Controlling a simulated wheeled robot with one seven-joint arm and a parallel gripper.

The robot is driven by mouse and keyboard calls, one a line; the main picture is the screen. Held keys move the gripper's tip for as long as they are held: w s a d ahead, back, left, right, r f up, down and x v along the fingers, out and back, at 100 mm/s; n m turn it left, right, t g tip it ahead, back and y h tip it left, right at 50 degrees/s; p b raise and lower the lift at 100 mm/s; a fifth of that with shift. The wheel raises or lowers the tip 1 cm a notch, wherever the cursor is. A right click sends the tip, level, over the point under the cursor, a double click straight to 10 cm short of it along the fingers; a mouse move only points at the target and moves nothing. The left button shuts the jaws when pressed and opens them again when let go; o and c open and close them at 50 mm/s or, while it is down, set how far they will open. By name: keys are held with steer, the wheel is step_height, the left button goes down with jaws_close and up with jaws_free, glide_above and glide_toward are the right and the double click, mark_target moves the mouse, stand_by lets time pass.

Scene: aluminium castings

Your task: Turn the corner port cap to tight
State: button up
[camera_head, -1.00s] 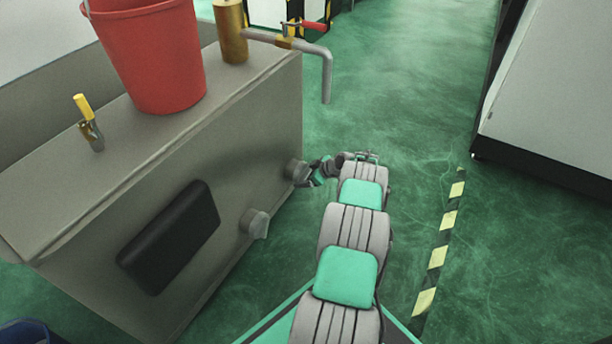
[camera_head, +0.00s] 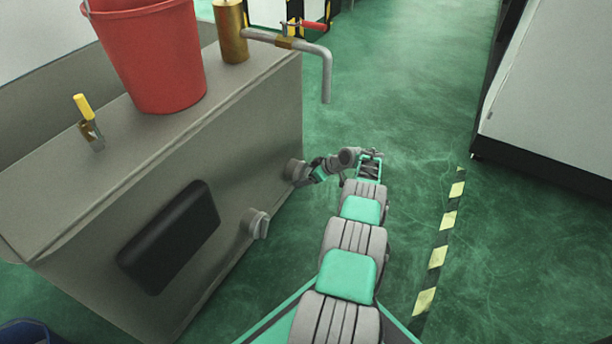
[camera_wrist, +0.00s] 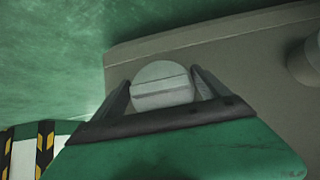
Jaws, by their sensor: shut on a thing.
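The corner port cap (camera_wrist: 160,84) is a round grey cap with a raised bar across its face, near the end of the grey cabinet's side. It also shows in the head view (camera_head: 293,169) near the cabinet's far corner. My gripper (camera_wrist: 162,90) is shut on this cap, with one dark finger on each side of it. In the head view my gripper (camera_head: 306,172) reaches the cap from the right, and its fingers are small there. A second grey cap (camera_head: 256,223) sticks out of the same side, nearer to me; a round grey part also shows at the wrist view's right edge (camera_wrist: 312,62).
The cabinet (camera_head: 60,205) carries a red bucket (camera_head: 155,55), a yellow-handled clamp (camera_head: 89,122) and a brass cylinder with a bent pipe (camera_head: 327,75). A black pad (camera_head: 170,238) is on its side. Green floor is clear to the right, with a striped line (camera_head: 440,250).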

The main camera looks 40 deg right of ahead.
steer(key=o, duration=1.1)
steer(key=shift+r, duration=0.1)
steer(key=p+v, duration=0.4)
steer(key=v, duration=0.3)
steer(key=shift+s+d+r+p, duration=0.1)
steer(key=shift+s+r+p, duration=0.15)
steer(key=shift+p, duration=0.15)
